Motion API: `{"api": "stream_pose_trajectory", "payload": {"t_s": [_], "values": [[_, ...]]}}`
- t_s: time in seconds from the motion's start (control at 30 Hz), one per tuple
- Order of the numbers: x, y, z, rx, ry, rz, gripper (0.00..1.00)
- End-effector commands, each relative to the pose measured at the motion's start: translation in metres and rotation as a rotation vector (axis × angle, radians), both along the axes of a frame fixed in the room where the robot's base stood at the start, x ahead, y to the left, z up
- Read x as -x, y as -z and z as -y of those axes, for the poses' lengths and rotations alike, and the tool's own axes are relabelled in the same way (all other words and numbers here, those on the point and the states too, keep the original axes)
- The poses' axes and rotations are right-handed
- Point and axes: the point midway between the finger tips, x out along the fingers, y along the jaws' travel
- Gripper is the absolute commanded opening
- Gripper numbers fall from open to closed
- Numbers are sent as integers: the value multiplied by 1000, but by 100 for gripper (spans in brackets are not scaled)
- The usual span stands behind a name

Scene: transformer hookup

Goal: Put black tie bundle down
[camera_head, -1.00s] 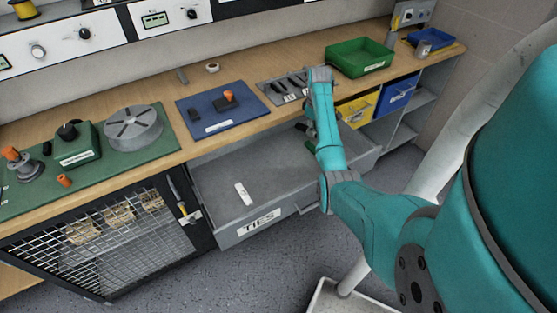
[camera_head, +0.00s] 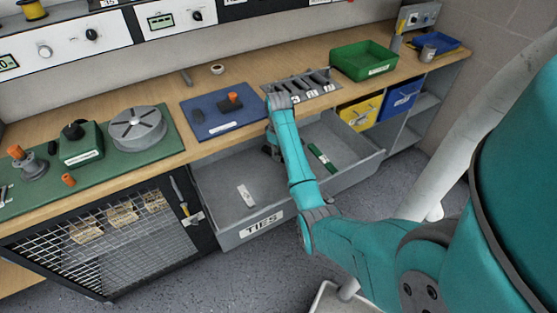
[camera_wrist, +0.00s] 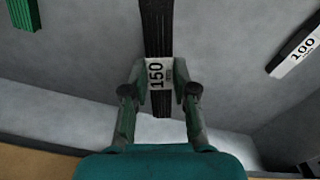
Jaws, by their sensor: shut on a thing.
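The black tie bundle (camera_wrist: 158,30), with a white "150" label, is between the fingers of my gripper (camera_wrist: 159,88) in the wrist view. The gripper is shut on it at the label. In the head view my gripper (camera_head: 270,148) is low in the open grey drawer marked "TIES" (camera_head: 228,235), between a white-labelled bundle and a green bundle. My arm hides most of the black bundle there. I cannot tell whether it touches the drawer floor.
A bundle labelled "100" (camera_wrist: 295,48) lies in the drawer, left in the head view (camera_head: 246,196). A green bundle (camera_head: 322,158) lies to the right. A slotted grey holder (camera_head: 303,86) and blue mat (camera_head: 222,115) are on the bench above. Bare drawer floor surrounds the gripper.

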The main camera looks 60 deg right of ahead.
Motion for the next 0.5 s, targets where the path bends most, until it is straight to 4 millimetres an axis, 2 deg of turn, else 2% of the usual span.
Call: {"api": "stream_pose_trajectory", "payload": {"t_s": [0.17, 0.4, 0.5], "values": [[0, 10, 0, 0, 0, -1, 0], [0, 38, 0, -1, 0, -1, 0], [0, 41, 1, 1, 0, 1, 0]]}}
